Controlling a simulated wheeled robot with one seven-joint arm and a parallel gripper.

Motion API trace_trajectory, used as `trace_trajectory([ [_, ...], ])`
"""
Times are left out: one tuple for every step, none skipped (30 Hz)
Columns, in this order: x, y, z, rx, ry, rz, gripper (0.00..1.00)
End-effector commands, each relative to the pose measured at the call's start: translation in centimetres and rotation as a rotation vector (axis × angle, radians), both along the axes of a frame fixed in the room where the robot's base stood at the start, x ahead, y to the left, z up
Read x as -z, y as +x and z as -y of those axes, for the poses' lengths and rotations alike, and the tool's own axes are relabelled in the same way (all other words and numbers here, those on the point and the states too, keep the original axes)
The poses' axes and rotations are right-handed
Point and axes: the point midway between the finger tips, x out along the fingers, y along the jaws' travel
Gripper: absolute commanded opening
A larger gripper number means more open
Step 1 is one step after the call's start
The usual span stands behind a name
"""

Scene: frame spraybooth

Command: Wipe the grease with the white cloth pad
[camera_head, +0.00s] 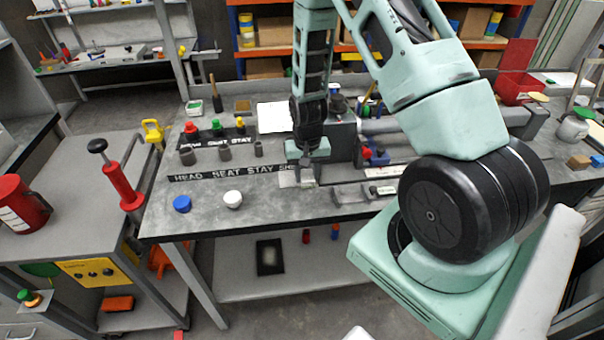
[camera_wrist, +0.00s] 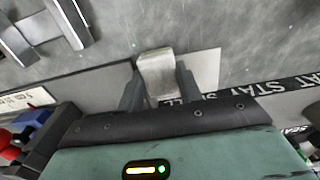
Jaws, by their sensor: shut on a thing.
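My gripper (camera_head: 305,169) is over the near middle of the workbench, pointing down, with its fingers closed on a pale grey-white cloth pad (camera_head: 307,180). In the wrist view the pad (camera_wrist: 156,72) sits between the two fingertips (camera_wrist: 160,80) and juts out past them. A flat light-grey plate (camera_wrist: 207,66) lies just under or behind the pad; its edge also shows in the head view (camera_head: 286,181). I cannot tell whether the pad touches the plate. No grease can be made out; the pad and fingers hide part of the plate.
A black lettered strip (camera_head: 215,173) runs left of the plate. Grey cylinders (camera_head: 224,153) and red and green knobs (camera_head: 191,128) stand behind it. A blue cap (camera_head: 182,204) and a white cap (camera_head: 233,199) lie near the front edge. Metal blocks (camera_head: 349,194) lie right of my gripper.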

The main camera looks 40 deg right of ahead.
Motion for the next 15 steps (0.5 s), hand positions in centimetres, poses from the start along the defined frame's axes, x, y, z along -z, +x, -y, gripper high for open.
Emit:
trace_trajectory([
  [0.0, 0.0, 0.0, -0.001, 0.0, 0.0, 0.17],
  [0.0, 0.0, 0.0, -0.001, -0.001, 0.001, 0.17],
  [0.0, 0.0, 0.0, -0.001, -0.001, 0.001, 0.17],
  [0.0, 0.0, 0.0, -0.001, 0.0, 0.001, 0.17],
  [0.0, 0.0, 0.0, -0.001, 0.0, 0.001, 0.17],
  [0.0, 0.0, 0.0, -0.001, 0.0, 0.001, 0.17],
  [-0.1, 0.0, 0.0, -0.001, 0.0, 0.001, 0.17],
  [-0.1, 0.0, 0.0, 0.0, 0.0, 0.001, 0.17],
  [-0.3, 0.1, 0.0, 0.0, 0.0, 0.001, 0.17],
  [-0.5, 0.1, 0.0, 0.0, 0.0, 0.002, 0.17],
  [-0.7, 0.1, 0.0, 0.0, 0.0, 0.002, 0.17],
  [-1.0, 0.1, 0.0, 0.0, 0.0, 0.002, 0.17],
  [-1.3, 0.1, 0.0, 0.0, 0.0, 0.002, 0.17],
  [-1.6, 0.1, 0.0, 0.0, 0.0, 0.002, 0.17],
  [-2.0, 0.1, 0.0, 0.0, -0.001, 0.003, 0.17],
])
